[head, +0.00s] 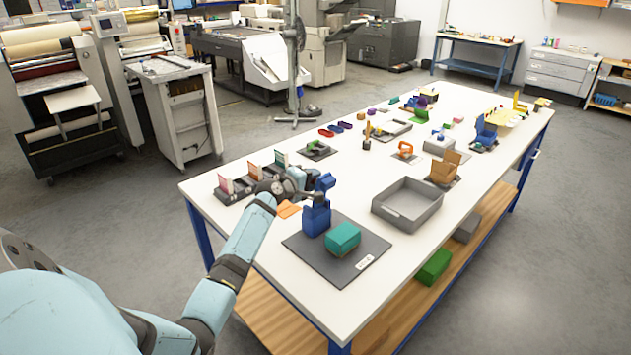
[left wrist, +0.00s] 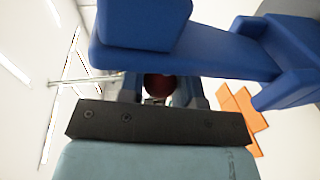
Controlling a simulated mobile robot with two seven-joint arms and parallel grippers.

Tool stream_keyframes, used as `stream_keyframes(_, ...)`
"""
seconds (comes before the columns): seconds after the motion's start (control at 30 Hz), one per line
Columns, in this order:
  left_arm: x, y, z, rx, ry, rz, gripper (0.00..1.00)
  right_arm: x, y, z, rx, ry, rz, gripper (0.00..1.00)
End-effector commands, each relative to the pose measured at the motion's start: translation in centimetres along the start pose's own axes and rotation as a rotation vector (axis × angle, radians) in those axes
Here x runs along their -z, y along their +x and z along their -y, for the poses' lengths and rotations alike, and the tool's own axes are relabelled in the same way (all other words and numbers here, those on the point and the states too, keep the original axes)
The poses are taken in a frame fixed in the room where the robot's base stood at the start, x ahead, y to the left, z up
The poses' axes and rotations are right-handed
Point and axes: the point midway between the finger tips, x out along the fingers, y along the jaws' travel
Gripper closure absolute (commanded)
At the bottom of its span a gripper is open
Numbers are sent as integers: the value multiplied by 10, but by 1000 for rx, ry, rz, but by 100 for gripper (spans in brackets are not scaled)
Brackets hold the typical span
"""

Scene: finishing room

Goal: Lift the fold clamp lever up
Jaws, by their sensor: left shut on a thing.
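A blue clamp (head: 316,219) stands on a dark grey mat (head: 345,276) at the near end of the white table, with a teal block (head: 342,238) beside it. Its upper blue part (head: 325,182) rises above the body. In the left wrist view a blue arm of the clamp (left wrist: 190,55) crosses overhead. My left gripper (head: 309,190) is at the clamp's left side. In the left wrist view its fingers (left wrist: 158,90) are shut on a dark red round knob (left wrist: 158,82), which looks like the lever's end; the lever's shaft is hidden. My right gripper is not in view.
A grey open tray (head: 409,224) lies right of the mat. Small card holders (head: 238,188) stand left of the gripper, and orange pieces (head: 288,209) lie near it. More small fixtures and blocks fill the table's far part. Bare table lies in front of the tray.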

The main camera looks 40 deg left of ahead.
Motion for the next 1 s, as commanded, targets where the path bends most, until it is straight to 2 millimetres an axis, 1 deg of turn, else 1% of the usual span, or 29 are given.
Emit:
stream_keyframes(0.1, 4, 0, -1, -2, 4, -5, 100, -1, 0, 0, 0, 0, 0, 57)
stream_keyframes(0.57, 5, 0, 0, -2, 5, -6, 100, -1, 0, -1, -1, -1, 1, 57)
stream_keyframes(0.6, 5, 0, 0, -2, 5, -6, 60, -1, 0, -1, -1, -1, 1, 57)
stream_keyframes(0.67, 5, 0, 0, -2, 5, -6, 46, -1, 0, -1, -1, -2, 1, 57)
stream_keyframes(0.7, 5, 0, 0, -2, 5, -5, 44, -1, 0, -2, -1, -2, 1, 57)
stream_keyframes(1.0, 4, -3, 1, -1, 4, -4, 44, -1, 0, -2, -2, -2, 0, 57)
